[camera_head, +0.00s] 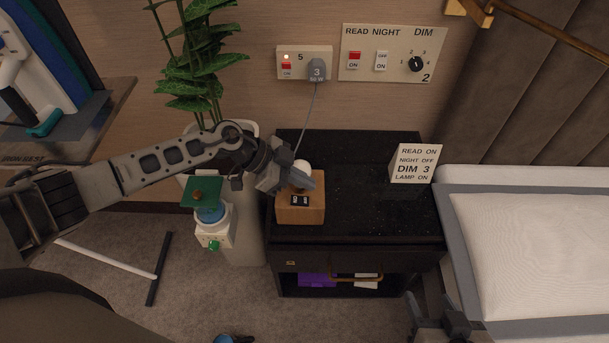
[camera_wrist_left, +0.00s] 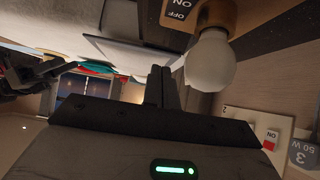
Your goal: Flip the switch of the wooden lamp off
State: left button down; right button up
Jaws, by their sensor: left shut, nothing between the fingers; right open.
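The wooden lamp (camera_head: 300,213) is a small wood block with a white round bulb (camera_head: 301,166), standing on the black bedside cabinet. Its black switch (camera_head: 300,200) is on the block's front part, marked ON and OFF; I cannot tell its position. In the left wrist view the bulb (camera_wrist_left: 211,64) is close, with the switch (camera_wrist_left: 179,10) at the top edge. My left gripper (camera_head: 308,182) is shut and empty, its fingers beside the bulb and above the block; its fingertips also show in the left wrist view (camera_wrist_left: 161,76). My right gripper (camera_head: 440,312) is open, low at the bottom right.
A sign card (camera_head: 413,164) stands on the cabinet (camera_head: 365,180). The wall has a socket panel (camera_head: 292,57) with the plugged cord and a READ/NIGHT/DIM panel (camera_head: 386,76). A plant (camera_head: 197,75) and a white device (camera_head: 214,230) are left; the bed (camera_head: 530,240) is right.

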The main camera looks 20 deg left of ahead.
pick_arm(q)
jog(key=d+r+v, duration=0.1)
jog(key=v, duration=0.8)
jog(key=shift+w+r, duration=0.15)
jog(key=shift+w, duration=0.1)
jog(key=s+d+r+n+t+h, duration=0.25)
jog(key=d+t+h, duration=0.35)
jog(key=d, duration=0.7)
jog(key=s+a+f+n+y, duration=0.3)
jog(key=s+f+n+y, duration=0.1)
jog(key=s+f+y, duration=0.1)
jog(key=s+a+f+n+t+y, duration=0.1)
jog(key=s+a+f+n+y, duration=0.2)
jog(key=s+f+n+y, duration=0.2)
jog(key=s+f+y, duration=0.1)
jog(key=s+y, duration=0.1)
jog(key=s, duration=0.1)
jog(key=shift+s+a+y, duration=0.15)
jog(key=shift+a+y, duration=0.15)
jog(key=shift+n, duration=0.25)
